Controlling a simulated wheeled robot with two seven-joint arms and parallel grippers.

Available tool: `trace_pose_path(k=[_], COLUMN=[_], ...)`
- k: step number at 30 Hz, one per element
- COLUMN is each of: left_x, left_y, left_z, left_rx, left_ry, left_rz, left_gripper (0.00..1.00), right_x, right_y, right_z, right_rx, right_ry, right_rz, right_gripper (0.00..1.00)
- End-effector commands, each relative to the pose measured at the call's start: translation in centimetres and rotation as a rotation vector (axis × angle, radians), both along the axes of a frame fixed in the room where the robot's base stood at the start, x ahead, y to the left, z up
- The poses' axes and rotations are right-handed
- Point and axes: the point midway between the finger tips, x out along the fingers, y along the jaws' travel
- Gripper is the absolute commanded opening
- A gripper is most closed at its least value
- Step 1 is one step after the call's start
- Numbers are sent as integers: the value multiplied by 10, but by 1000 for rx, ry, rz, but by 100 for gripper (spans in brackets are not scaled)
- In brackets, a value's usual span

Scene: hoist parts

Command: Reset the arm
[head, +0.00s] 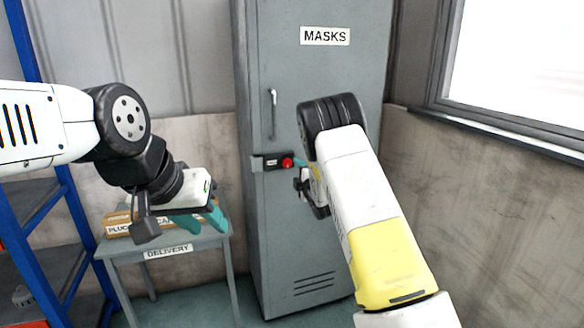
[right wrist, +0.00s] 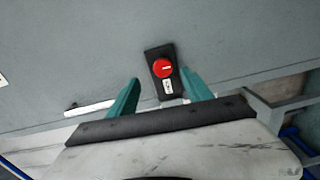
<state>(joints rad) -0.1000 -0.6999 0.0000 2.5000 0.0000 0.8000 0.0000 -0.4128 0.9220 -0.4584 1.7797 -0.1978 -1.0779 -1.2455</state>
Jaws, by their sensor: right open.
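My right gripper (right wrist: 160,76) is open, and its teal fingers point at the grey locker door. In the right wrist view, a red knob (right wrist: 162,67) on a black plate (right wrist: 152,54) shows between and just beyond the fingertips; I cannot tell whether they touch it. In the head view the red knob (head: 287,162) sits at the door's left side, left of my right wrist, which hides most of that gripper.
The grey locker (head: 315,75) marked MASKS stands shut, with a silver handle (head: 273,113) above the knob. A cardboard box (head: 118,224) lies on the grey DELIVERY table (head: 203,239) under my left gripper. Blue shelving (head: 72,215) stands at the left, and a window at the right.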

Motion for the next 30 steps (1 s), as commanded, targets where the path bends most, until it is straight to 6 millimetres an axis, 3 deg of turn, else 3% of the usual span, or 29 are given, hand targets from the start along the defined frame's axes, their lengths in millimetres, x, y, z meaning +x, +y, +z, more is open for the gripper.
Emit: trace_pose_path(k=[4, 7, 14, 22, 30], left_x=[0, 0, 0, 0, 0], left_y=[0, 0, 0, 0, 0], left_z=[0, 0, 0, 0, 0], left_rx=[0, 0, 0, 0, 0], left_ry=[0, 0, 0, 0, 0], left_rz=[0, 0, 0, 0, 0], left_gripper=[36, 36, 36, 36, 36], right_x=[-9, -29, -105, -236, -391], right_y=[-35, -61, -101, -116, -113], right_z=[41, 68, 117, 154, 158], right_rx=[154, 306, 650, 991, 1230], right_ry=[108, 223, 481, 764, 1010], right_rz=[-97, -177, -330, -486, -677], right_gripper=[58, 58, 58, 58, 58])
